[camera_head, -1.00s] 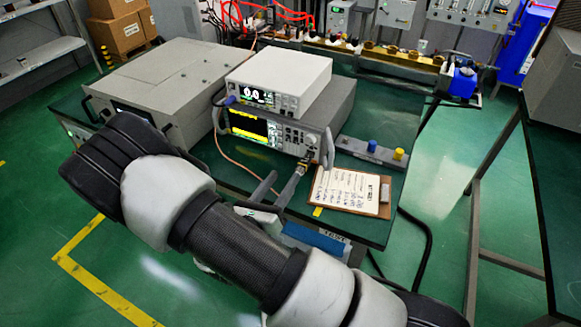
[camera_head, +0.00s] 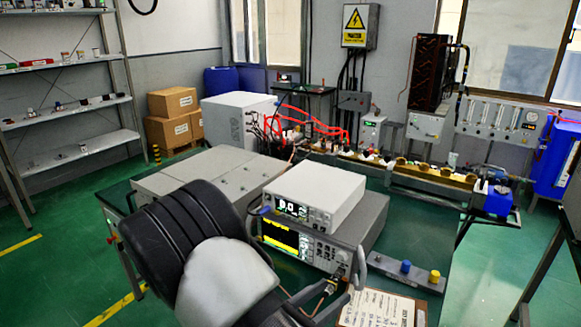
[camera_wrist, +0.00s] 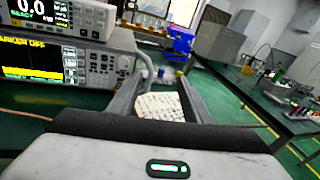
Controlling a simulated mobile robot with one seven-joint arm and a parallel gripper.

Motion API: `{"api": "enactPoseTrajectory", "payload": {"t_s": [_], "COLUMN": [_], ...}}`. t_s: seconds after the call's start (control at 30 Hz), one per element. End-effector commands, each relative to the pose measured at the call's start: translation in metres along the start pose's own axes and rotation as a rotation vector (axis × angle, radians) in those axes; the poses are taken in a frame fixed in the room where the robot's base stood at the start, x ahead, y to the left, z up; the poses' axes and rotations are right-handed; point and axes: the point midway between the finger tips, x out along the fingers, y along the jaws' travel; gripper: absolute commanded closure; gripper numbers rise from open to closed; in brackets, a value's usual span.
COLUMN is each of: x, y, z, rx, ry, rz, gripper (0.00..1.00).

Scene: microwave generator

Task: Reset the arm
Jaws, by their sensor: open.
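My gripper (camera_head: 322,292) is at the front right corner of the instrument stack, partly hidden by my arm. In the wrist view its two fingers (camera_wrist: 161,78) stand apart with nothing clearly held between them. The lower instrument (camera_head: 281,236) has a lit yellow and black screen and a cable at its front. A white meter (camera_head: 315,193) sits on top of it. In the wrist view the lower instrument (camera_wrist: 92,68) is left of the fingers. A clipboard with a written sheet (camera_head: 381,309) lies on the bench and shows beyond the fingers in the wrist view (camera_wrist: 158,106).
A large grey box (camera_head: 207,170) stands left of the stack, behind my arm. A grey block with blue and yellow knobs (camera_head: 405,272) lies to the right. Shelves (camera_head: 60,110) and cartons (camera_head: 173,103) are farther back. Green floor at right is mostly clear.

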Motion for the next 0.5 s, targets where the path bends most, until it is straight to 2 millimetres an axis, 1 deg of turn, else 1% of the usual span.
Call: {"api": "enactPoseTrajectory", "payload": {"t_s": [0.03, 0.13, 0.23, 0.3, 0.4, 0.5], "x": [0.008, 0.015, 0.016, 0.012, 0.003, -0.010], "y": [-0.019, -0.059, -0.096, -0.119, -0.147, -0.169], "z": [0.024, 0.051, 0.073, 0.086, 0.103, 0.120], "rx": [0.088, 0.259, 0.433, 0.560, 0.746, 0.940], "ry": [0.051, 0.155, 0.256, 0.326, 0.422, 0.516], "rz": [-0.085, -0.255, -0.413, -0.518, -0.660, -0.787], "gripper": [0.55, 0.55, 0.55, 0.55, 0.55, 0.55]}}
